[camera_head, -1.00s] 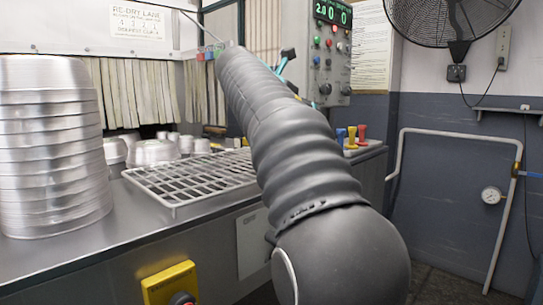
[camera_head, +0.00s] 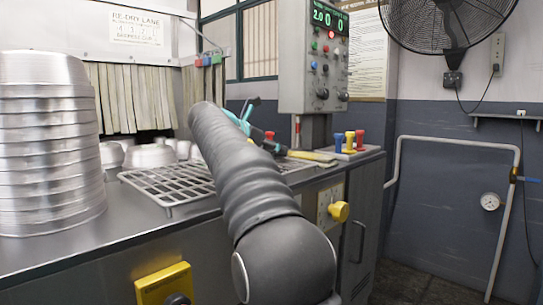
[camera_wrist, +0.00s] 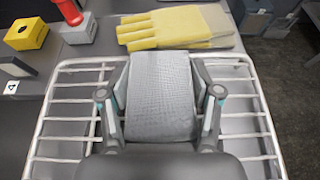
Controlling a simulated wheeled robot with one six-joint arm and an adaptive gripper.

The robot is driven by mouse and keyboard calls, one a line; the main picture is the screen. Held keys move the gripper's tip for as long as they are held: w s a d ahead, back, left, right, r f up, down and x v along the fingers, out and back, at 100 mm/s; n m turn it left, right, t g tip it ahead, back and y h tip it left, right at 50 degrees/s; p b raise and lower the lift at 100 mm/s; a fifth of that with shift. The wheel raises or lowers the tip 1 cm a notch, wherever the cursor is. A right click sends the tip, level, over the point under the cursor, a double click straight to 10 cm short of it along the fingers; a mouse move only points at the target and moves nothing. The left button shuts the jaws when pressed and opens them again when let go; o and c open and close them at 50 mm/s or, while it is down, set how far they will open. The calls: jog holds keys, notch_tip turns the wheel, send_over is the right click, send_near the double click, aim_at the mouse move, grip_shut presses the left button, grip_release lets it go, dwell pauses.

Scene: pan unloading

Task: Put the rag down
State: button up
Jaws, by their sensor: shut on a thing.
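The rag is a grey, textured piece of cloth (camera_wrist: 160,80) in the wrist view. My gripper (camera_wrist: 160,98) is shut on it, with one finger at each side of the cloth. The rag and gripper are over the white wire rack (camera_wrist: 62,67); I cannot tell whether the rag touches the rack. In the head view the rack (camera_head: 165,189) lies on the steel counter, and my arm hides part of it. The gripper (camera_head: 256,128) shows only in part there, and the rag cannot be made out.
Yellow gloves (camera_wrist: 175,26) lie just beyond the rack. A yellow block (camera_wrist: 26,33) and a red peg (camera_wrist: 69,10) stand at the back left. In the head view, a tall pan stack (camera_head: 45,145) stands at left and a control box (camera_head: 314,60) rises behind.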

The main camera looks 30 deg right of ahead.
jog(key=shift+f, duration=0.25)
jog(key=o, duration=1.1)
jog(key=shift+r, duration=0.1)
jog(key=p+v, duration=0.2)
jog(key=v, duration=1)
